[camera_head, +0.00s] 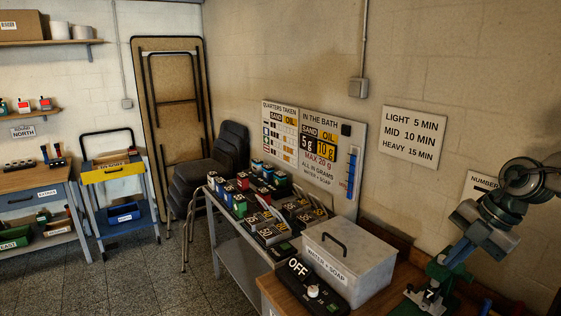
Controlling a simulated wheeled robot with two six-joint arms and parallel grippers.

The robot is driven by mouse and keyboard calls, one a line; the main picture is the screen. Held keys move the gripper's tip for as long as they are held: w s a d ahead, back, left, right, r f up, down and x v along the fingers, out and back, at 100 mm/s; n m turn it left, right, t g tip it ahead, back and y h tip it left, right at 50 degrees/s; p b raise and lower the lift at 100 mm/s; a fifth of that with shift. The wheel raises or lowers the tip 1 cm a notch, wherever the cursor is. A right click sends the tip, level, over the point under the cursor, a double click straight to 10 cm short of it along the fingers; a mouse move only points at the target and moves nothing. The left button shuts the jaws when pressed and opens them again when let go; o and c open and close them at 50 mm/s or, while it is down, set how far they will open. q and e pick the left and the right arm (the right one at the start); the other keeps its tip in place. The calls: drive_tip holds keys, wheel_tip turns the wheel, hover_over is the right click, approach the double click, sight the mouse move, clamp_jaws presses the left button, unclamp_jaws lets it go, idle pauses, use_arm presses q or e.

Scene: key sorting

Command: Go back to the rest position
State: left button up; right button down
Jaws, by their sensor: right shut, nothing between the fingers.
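My right arm comes in from the right edge. Its gripper (440,270) points down at the lower right, over the wooden worktop beside the grey lidded box. It is shut with nothing held. My left gripper is not in view.
The grey WATER + SOAP box (350,268) and a black OFF switch unit (315,289) stand left of my right gripper. A cart (232,236) with labelled blocks is further left. Stacked chairs (205,172) stand by the wall. Floor (150,285) at lower left is clear.

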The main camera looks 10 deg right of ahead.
wheel_tip(320, 180, down, 9)
drive_tip(key=w+a+m+t+y, duration=0.2)
drive_tip(key=m+t+y, duration=0.25)
drive_tip(key=t, duration=0.45)
drive_tip(key=s+d+f+m+t+h, duration=0.25)
drive_tip(key=s+f+m+h, duration=0.45)
drive_tip(key=f+m+h, duration=0.4)
drive_tip(key=s+a+f+m+g+y, duration=0.1)
drive_tip(key=s+a+f+m+g, duration=0.35)
drive_tip(key=s+a+f, duration=0.4)
drive_tip(key=s+a+f+m+g+y, duration=0.1)
drive_tip(key=s+a+f+m+g, duration=0.35)
drive_tip(key=s, duration=0.65)
wheel_tip(320, 180, down, 36)
drive_tip(key=d+f+n+g+b, duration=0.1)
drive_tip(key=d+n+g+b, duration=0.15)
drive_tip(key=b, duration=0.35)
use_arm(q)
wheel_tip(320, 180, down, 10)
drive_tip(key=b, duration=0.4)
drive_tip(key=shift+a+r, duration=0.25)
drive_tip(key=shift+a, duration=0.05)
use_arm(e)
drive_tip(key=s+f, duration=0.8)
drive_tip(key=f, duration=0.3)
drive_tip(key=s+d+f+m+g, duration=0.1)
drive_tip(key=s+f, duration=0.8)
drive_tip(key=f, duration=0.2)
drive_tip(key=shift+s+d+f, duration=0.15)
drive_tip(key=shift+f, duration=0.15)
